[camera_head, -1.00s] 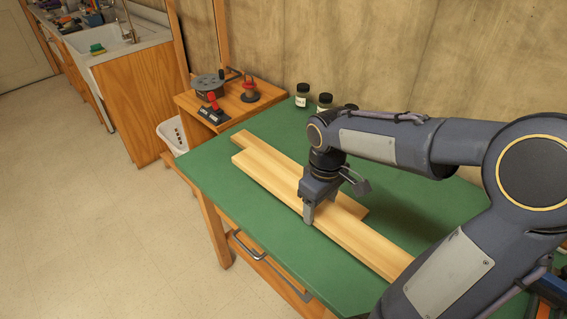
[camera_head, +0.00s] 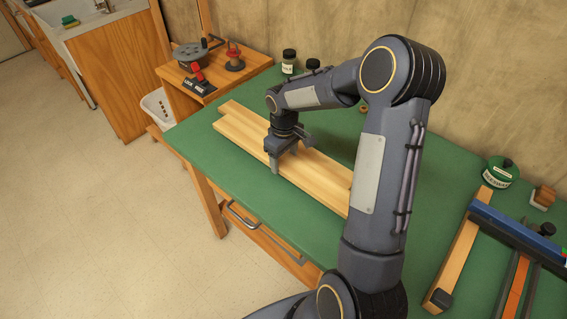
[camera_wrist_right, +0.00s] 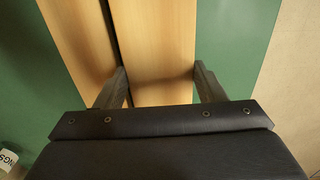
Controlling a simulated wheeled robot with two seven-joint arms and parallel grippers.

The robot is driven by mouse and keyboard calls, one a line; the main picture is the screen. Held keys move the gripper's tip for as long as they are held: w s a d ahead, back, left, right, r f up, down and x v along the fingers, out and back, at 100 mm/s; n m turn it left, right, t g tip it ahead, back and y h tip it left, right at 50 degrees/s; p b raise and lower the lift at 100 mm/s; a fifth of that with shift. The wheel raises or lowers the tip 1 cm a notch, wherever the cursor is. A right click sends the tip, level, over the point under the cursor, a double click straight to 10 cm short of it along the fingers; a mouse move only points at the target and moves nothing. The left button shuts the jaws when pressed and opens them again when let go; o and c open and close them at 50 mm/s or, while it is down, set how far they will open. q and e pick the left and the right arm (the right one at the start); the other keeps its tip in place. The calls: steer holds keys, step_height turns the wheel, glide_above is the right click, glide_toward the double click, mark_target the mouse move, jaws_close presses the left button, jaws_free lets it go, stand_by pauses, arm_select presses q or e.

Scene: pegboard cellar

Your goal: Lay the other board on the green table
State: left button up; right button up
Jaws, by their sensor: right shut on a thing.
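Two pale wooden boards lie flat, side by side, on the green table (camera_head: 190,146). The front board (camera_head: 238,135) is nearer the table's front edge; the rear board (camera_head: 246,115) lies along its wall side. My right gripper (camera_head: 284,163) is shut on the front board, one finger at each long edge. In the right wrist view this board (camera_wrist_right: 155,45) runs between the fingers, and the rear board (camera_wrist_right: 77,35) shows to the left, with a narrow dark gap between. My right arm hides the boards' far right ends. My left gripper is not in view.
Dark-lidded jars (camera_head: 289,60) stand by the wall. A green labelled jar (camera_head: 500,173) and a blue-barred tool on a wooden strip (camera_head: 464,240) occupy the table's right. A small wooden stand (camera_head: 205,92) with a reel adjoins the left end. Green surface is bare in front of the boards.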

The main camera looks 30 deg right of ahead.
mark_target(283, 160)
steer(key=shift+w+f, duration=0.2)
steer(key=shift+f, duration=1.6)
steer(key=shift+f, duration=0.2)
steer(key=o, duration=1)
steer(key=shift+c, duration=0.2)
